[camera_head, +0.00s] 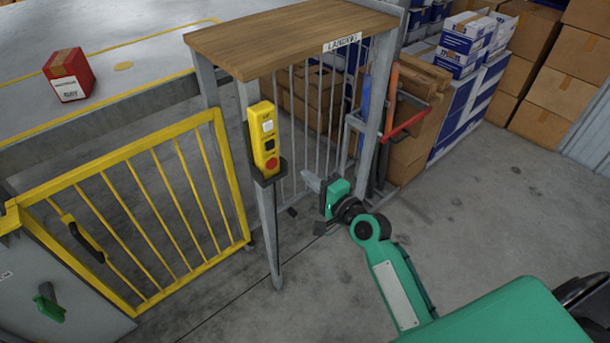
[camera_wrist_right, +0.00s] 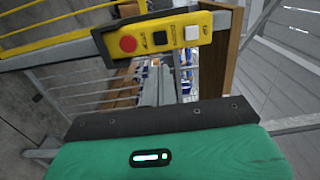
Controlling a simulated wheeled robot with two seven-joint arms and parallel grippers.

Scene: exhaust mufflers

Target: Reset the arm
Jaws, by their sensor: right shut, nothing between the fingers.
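My right arm comes in from the lower right in the head view. Its gripper (camera_head: 312,184) is near the middle, just right of the grey post under the yellow control box. It is shut and empty. In the right wrist view, the shut fingers (camera_wrist_right: 160,92) point toward the railing below the control box. The yellow control box (camera_head: 264,140) has a red, a black and a white button and hangs in a dark holder on the post. It also shows in the right wrist view (camera_wrist_right: 165,38), apart from the fingers. My left gripper is not in view.
A yellow barred gate (camera_head: 140,205) stands at the left, with a grey cabinet (camera_head: 60,300) below it. A wooden top (camera_head: 285,36) covers a railed stand labelled LANDING. A red box (camera_head: 68,75) sits on the platform. Cartons stack at the back right. Concrete floor is clear at right.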

